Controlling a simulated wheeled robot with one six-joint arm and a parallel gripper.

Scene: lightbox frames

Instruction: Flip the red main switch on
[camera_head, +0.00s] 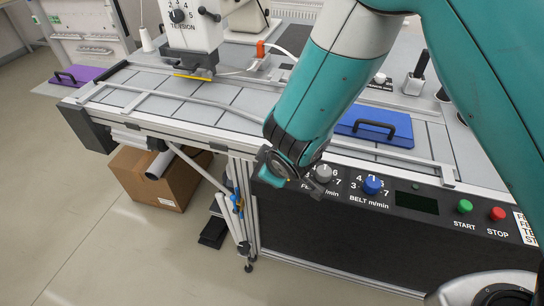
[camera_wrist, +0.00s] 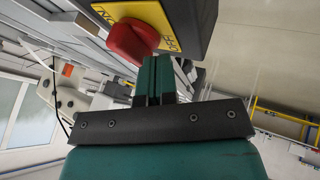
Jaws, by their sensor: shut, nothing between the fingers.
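The red main switch (camera_wrist: 132,40) is a rotary knob on a yellow plate (camera_wrist: 145,12) on a dark box, seen in the wrist view. Lettering shows on the plate to either side of the knob, partly cut off. Which mark the knob points to is hard to tell. My gripper (camera_wrist: 154,62) is shut and empty, its teal fingertips right beside the knob's lower right edge. Whether they touch it I cannot tell. In the head view my arm reaches down to the front edge of the machine, and the switch does not show there.
In the head view, the control panel (camera_head: 330,225) has a grey knob (camera_head: 323,172), a blue knob (camera_head: 372,184), a green start button (camera_head: 464,206) and a red stop button (camera_head: 497,214). A blue plate with a handle (camera_head: 375,127) lies on the table. A cardboard box (camera_head: 150,180) stands below.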

